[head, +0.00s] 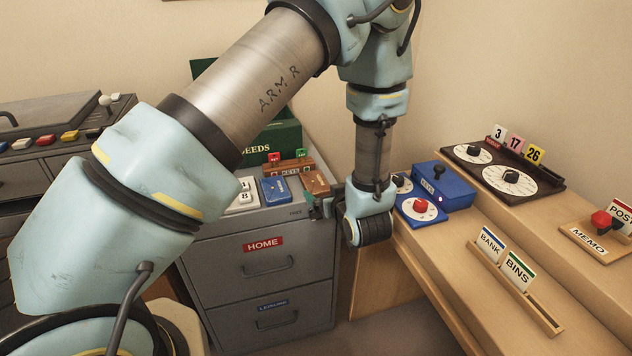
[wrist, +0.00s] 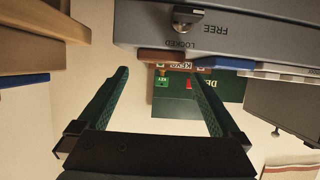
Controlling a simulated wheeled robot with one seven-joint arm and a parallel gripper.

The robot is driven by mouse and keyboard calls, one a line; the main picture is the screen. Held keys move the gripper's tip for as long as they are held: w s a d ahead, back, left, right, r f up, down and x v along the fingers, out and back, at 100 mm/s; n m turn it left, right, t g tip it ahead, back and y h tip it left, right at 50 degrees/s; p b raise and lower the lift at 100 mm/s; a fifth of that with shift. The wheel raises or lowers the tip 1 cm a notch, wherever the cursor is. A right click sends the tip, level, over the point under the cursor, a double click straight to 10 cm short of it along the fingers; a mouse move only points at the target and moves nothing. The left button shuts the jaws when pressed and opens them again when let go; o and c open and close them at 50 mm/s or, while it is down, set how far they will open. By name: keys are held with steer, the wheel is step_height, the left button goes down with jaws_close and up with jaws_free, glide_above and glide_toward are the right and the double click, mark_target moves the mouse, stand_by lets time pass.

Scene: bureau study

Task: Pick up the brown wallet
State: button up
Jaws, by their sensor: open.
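The brown wallet (head: 315,183) lies on top of the grey filing cabinet (head: 270,226), near its right front corner, just right of a blue flat item. In the wrist view, which looks upside down, it is a thin brown strip (wrist: 162,56) along the cabinet's top edge. My gripper (head: 319,207) is at the cabinet's front right corner, close in front of the wallet. In the wrist view my gripper (wrist: 163,73) has its two green-lined fingers wide apart, with nothing held. The wallet shows beyond and between the fingertips.
The blue item (head: 275,190) and a white number block (head: 243,195) sit left of the wallet. A key rack (head: 288,165) and a green box (head: 275,140) stand behind. The wooden desk (head: 455,250) with a blue dial box (head: 420,208) is close on the right.

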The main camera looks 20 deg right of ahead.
mark_target(318, 186)
steer(key=shift+p+x, duration=0.85)
steer(key=shift+x, duration=1.9)
steer(key=shift+c, duration=0.2)
steer(key=c, duration=1.1)
steer(key=shift+c, duration=0.2)
step_height(318, 186, up, 10)
steer(key=b, duration=0.1)
